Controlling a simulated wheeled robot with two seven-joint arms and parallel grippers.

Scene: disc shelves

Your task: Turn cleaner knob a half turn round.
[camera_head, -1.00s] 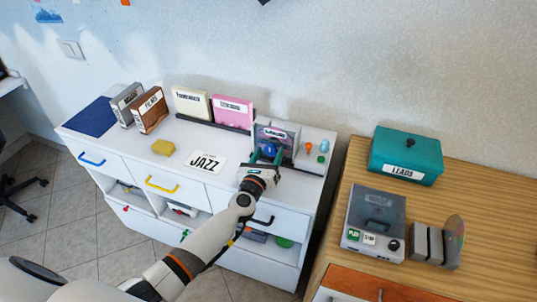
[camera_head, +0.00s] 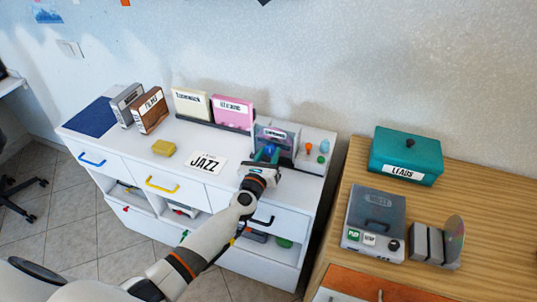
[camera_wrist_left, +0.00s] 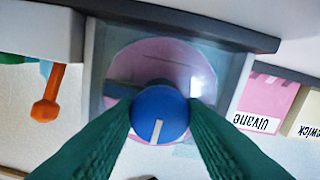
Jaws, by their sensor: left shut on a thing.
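The cleaner (camera_head: 275,133) stands at the back right of the white cabinet, with a label along its upper edge. Its round blue knob (camera_head: 270,150) is on the front. In the left wrist view the knob (camera_wrist_left: 160,108) bears a white mark that points to the bottom of the picture, slightly left. A pink disc (camera_wrist_left: 140,58) shows behind a clear window. My left gripper (camera_head: 267,158) is shut on the knob, with one green finger on each side (camera_wrist_left: 161,122). The fingers partly cover the knob in the head view. My right gripper is not in view.
An orange peg (camera_head: 308,147) stands right of the cleaner. Pink (camera_head: 233,111) and cream (camera_head: 191,104) cases stand in a rack to its left. A JAZZ card (camera_head: 206,162) and yellow sponge (camera_head: 164,148) lie on the top. A wooden counter with a teal LEADS box (camera_head: 405,155) is at right.

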